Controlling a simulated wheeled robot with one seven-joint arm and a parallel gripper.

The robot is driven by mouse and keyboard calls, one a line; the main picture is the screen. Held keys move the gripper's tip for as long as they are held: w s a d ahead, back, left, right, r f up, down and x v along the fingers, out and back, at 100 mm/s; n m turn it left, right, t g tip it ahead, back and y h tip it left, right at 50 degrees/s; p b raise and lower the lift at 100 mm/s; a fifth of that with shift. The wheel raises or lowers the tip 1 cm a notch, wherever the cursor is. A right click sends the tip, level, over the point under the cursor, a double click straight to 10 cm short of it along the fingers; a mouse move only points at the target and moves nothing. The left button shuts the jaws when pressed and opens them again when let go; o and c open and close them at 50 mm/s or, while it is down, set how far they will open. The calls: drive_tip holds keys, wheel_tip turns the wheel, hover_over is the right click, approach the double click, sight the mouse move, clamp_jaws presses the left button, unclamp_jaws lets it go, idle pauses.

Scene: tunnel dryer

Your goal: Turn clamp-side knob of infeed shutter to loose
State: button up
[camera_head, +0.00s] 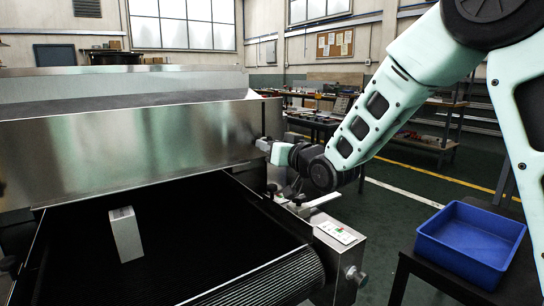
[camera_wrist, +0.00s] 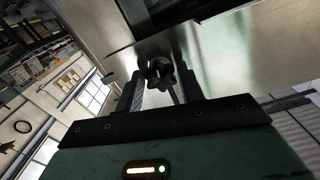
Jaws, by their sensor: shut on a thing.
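The infeed shutter (camera_head: 130,143) is a broad shiny metal panel across the front of the tunnel dryer; it also fills the upper right of the wrist view (camera_wrist: 240,50). A dark lobed knob (camera_wrist: 159,73) sits on the metal near the shutter's right end. My gripper (camera_wrist: 162,88) is at this knob, one finger on each side of it, and is shut on it. In the head view my gripper (camera_head: 268,146) reaches the right end of the shutter from the right, and it and the arm hide the knob there. The knob's turn position cannot be read.
A pale box (camera_head: 126,236) stands on the black conveyor belt (camera_head: 190,240) below the shutter. A control panel (camera_head: 338,232) and another knob (camera_head: 356,275) are at the belt's right side. A blue bin (camera_head: 470,238) sits on a dark table at the right. Green floor lies open between.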

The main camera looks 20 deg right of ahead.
drive_tip(key=shift+f+n+b, duration=0.1)
drive_tip(key=shift+n+b, duration=3.1)
drive_tip(key=shift+n, duration=0.9)
drive_tip(key=o, duration=1)
drive_tip(key=v, duration=1.7)
drive_tip(key=shift+s, duration=0.2)
